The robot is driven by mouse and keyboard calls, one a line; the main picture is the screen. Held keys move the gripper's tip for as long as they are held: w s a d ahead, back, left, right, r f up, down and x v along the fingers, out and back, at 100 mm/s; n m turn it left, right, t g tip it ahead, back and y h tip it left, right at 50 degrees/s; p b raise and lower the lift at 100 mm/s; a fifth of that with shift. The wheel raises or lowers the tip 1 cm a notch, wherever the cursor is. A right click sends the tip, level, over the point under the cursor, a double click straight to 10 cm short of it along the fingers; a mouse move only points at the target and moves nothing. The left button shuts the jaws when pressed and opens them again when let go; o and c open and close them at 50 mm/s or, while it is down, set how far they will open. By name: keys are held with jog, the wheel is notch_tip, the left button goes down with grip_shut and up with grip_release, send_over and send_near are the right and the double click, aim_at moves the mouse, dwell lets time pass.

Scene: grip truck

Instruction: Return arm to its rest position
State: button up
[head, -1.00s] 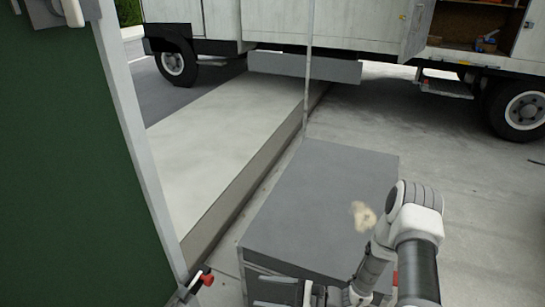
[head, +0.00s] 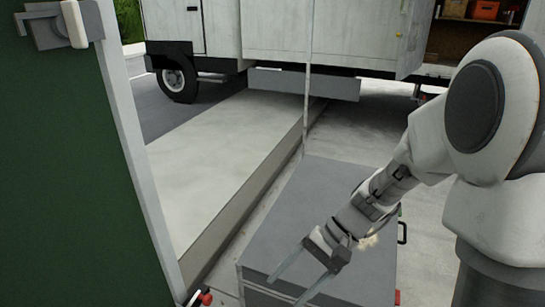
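My arm (head: 490,130) fills the right side of the head view, bent at a large joint and reaching down to the left. My gripper (head: 284,290) is at the lower middle, with its two long fingers spread apart and nothing between them. It is above the near part of a grey box top (head: 335,190). A small beige lump (head: 369,242) shows on the box top, just right of my wrist and partly hidden by it.
A green panel (head: 70,180) with a pale edge stands close on the left. A white truck (head: 330,35) with an open compartment on the right stands behind. A thin upright pole (head: 308,75) rises behind the box. Pale pavement (head: 215,150) lies open at middle left.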

jog(key=s+d+r+n+t+h, duration=0.2)
jog(key=s+d+r+t+h, duration=0.25)
jog(key=r, duration=0.25)
jog(key=s+d+r+n+t+h, duration=0.35)
jog(key=d+r, duration=0.25)
jog(key=r, duration=0.2)
notch_tip(320, 180, up, 16)
jog(key=p, duration=1.6)
jog(key=shift+m, duration=0.35)
jog(key=shift+a+f, duration=0.1)
